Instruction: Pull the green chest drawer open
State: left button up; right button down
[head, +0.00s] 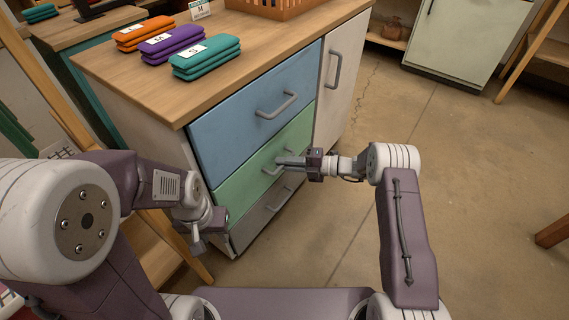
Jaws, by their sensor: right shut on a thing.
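The chest has a blue top drawer (250,108), a green middle drawer (243,182) and a grey bottom drawer (250,226). The green drawer's front looks flush with its neighbours. Its handle (273,169) is a grey bar, partly hidden by my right gripper. My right gripper (284,161) reaches in from the right and is shut on the green drawer's handle. My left gripper (197,240) hangs low near the chest's lower left corner, apart from the drawers. Its fingers are small and unclear here.
Folded orange, purple and teal cloths (205,58) and an orange basket (268,8) sit on the wooden top. A white door (340,75) is right of the drawers. Open floor (450,180) lies to the right. A wooden easel-like leg (60,95) stands left.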

dwell(0.8)
jog(key=s+d+p, duration=0.4)
jog(key=s+d, duration=0.3)
jog(key=d, duration=0.3)
jog(key=s+d+p, duration=0.4)
jog(key=s+d, duration=0.4)
jog(key=d, duration=0.3)
jog(key=shift+s+p, duration=0.25)
jog(key=shift+p, duration=0.15)
jog(key=c, duration=1.5)
grip_release()
jog(key=shift+o, duration=0.2)
jog(key=shift+d, duration=0.1)
